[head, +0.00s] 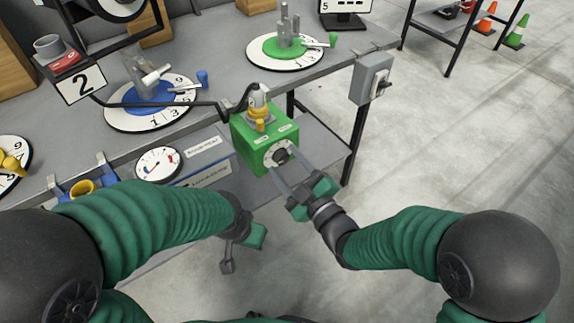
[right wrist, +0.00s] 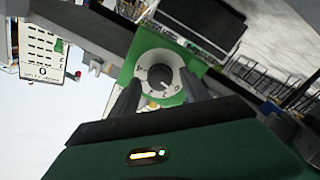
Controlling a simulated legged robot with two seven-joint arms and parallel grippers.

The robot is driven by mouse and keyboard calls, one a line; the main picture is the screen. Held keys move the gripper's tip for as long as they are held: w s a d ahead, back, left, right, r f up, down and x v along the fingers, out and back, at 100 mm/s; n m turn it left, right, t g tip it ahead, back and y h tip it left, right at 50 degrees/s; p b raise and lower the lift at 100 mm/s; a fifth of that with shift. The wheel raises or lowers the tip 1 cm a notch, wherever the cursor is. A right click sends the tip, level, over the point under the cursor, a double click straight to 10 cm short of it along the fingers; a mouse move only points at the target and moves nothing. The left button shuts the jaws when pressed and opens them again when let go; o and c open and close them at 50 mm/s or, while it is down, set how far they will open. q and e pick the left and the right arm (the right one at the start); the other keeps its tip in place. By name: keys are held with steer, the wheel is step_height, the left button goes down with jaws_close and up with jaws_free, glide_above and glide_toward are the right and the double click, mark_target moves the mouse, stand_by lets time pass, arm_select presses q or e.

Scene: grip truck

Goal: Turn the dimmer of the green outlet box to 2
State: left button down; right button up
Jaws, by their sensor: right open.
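The green outlet box (head: 262,142) sits at the front edge of the workbench. Its dimmer (head: 280,155) is a dark knob on a pale round dial on the front face. The dial also shows in the right wrist view (right wrist: 160,77), with marks too small to read surely. My right gripper (head: 293,177) is open, with its fingers pointing at the dimmer from the front right. In the right wrist view its two fingers lie on either side of the dial's lower part. I cannot tell whether they touch the knob. My left gripper (head: 243,243) hangs low in front of the bench, away from the box.
A yellow plug (head: 260,115) with a black cable sits on the box's top. A gauge panel (head: 195,160) is left of the box. A grey switch box (head: 371,78) is at the bench's right end. Round numbered dials stand behind.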

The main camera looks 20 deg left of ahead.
steer(key=shift+a, duration=0.1)
jaws_close()
stand_by(0.3)
steer(key=shift+m, duration=0.3)
steer(key=m+p, duration=0.2)
steer(key=m, duration=0.1)
steer(key=shift+m, duration=0.3)
steer(key=m+p, duration=0.2)
steer(key=m, duration=0.1)
steer(key=shift+w+r+g, duration=0.1)
steer(key=shift+g, duration=0.2)
steer(key=m+p, duration=0.3)
steer(key=m, duration=0.2)
steer(key=shift+m+g+p, duration=0.3)
steer(key=shift+m+p, duration=0.6)
steer(key=shift+m, duration=0.6)
